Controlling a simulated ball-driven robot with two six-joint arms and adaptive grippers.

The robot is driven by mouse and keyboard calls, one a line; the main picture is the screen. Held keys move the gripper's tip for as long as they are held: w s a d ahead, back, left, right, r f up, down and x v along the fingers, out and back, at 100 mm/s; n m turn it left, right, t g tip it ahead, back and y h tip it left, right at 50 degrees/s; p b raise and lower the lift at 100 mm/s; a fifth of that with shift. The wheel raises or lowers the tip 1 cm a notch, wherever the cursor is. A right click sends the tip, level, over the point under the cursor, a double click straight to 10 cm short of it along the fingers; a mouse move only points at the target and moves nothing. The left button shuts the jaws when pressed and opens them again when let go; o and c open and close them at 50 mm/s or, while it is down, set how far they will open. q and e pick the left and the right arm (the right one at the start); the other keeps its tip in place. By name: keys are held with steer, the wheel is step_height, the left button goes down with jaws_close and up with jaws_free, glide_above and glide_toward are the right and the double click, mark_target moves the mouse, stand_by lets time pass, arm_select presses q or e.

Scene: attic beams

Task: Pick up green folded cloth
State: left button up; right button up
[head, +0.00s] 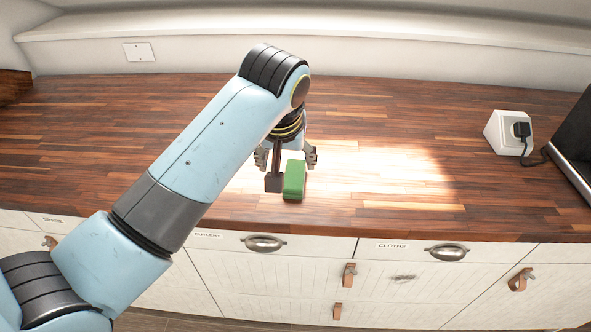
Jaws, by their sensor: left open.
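The green folded cloth (294,181) is a small upright-looking block on the wooden countertop, near its front edge and just right of the middle of my left arm's reach. My left gripper (287,160) hangs above and just behind the cloth, its fingers spread to either side. A dark part touches or overlaps the cloth's left side; I cannot tell which. The gripper's open jaws hold nothing that I can see. My right gripper is not in view.
The wooden countertop (400,130) is mostly clear, with a bright light patch right of the cloth. A white socket box (508,133) with a black plug and a dark appliance (577,145) stand at the right. Drawers with handles (264,243) lie below the front edge.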

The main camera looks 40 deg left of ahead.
mark_target(294, 176)
arm_select(q)
steer(key=w+f, duration=0.1)
steer(key=w+a+f, duration=0.1)
steer(key=f, duration=0.1)
steer(key=w+f, duration=0.1)
steer(key=f, duration=0.1)
steer(key=shift+w+a, duration=0.15)
steer(key=shift+w+f, duration=0.1)
steer(key=shift+f, duration=0.2)
steer(key=p+x, duration=0.1)
steer(key=x, duration=0.3)
steer(key=shift+w+f, duration=0.1)
steer(key=shift+f, duration=0.05)
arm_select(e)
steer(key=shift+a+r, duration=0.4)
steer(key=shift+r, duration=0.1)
arm_select(q)
steer(key=shift+f, duration=0.15)
steer(key=c, duration=1.1)
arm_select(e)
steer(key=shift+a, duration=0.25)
